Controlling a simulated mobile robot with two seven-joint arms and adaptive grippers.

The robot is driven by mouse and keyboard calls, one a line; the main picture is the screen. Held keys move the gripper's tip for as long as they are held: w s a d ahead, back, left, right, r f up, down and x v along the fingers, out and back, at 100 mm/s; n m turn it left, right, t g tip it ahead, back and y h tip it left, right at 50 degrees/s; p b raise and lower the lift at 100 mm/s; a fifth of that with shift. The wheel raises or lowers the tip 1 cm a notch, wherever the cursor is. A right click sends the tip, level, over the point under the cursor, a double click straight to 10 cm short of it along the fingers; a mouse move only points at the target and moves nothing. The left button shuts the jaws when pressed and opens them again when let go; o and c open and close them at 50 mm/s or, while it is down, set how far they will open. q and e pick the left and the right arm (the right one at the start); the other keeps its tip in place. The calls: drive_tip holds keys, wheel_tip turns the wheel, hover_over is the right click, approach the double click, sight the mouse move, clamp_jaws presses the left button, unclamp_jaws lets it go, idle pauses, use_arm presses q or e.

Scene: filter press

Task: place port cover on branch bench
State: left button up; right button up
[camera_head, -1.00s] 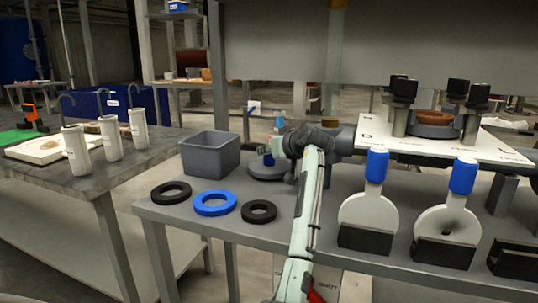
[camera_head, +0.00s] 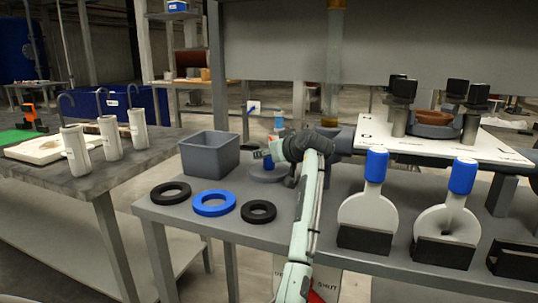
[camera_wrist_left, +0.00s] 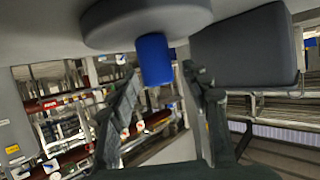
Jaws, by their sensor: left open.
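The port cover is a grey disc (camera_head: 268,173) with an upright blue knob. It lies on the branch bench (camera_head: 340,187), right of the grey bin, partly hidden by my gripper in the head view. In the left wrist view the disc (camera_wrist_left: 145,22) appears upside down, with its blue knob (camera_wrist_left: 154,60) between my finger ends. My left gripper (camera_head: 262,154) is open and level beside the knob; its fingers (camera_wrist_left: 159,72) show apart in the wrist view. I cannot tell whether either finger touches the knob. My right gripper is not in view.
A grey bin (camera_head: 209,154) stands close left of the cover. A black ring (camera_head: 170,193), a blue ring (camera_head: 213,203) and another black ring (camera_head: 258,212) lie along the front edge. Two blue-handled plates (camera_head: 368,212) (camera_head: 447,222) stand in black holders at right.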

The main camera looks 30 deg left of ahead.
use_arm(q)
drive_tip(key=v, duration=0.7)
drive_tip(key=shift+d, duration=0.15)
